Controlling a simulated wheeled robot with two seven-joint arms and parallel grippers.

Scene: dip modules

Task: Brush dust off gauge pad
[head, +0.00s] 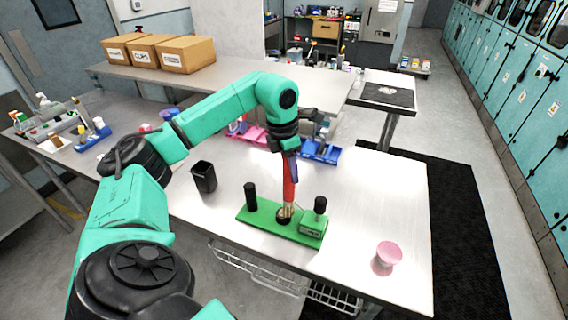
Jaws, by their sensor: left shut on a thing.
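My left gripper (287,152) comes down from above and is shut on a brush (289,185) with a red handle, held upright. The brush's lower end is at the round dark pad (283,215) on a green gauge base (262,225). I cannot tell whether the bristles touch the pad or are just above it. The green base has a black post at its left end and a green block with a black knob at its right. Any dust on the pad is too small to tell. My right gripper is not in view.
A black cup (203,177) stands left of the gauge base. A pink round object (388,254) sits at the right front of the table (350,215).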

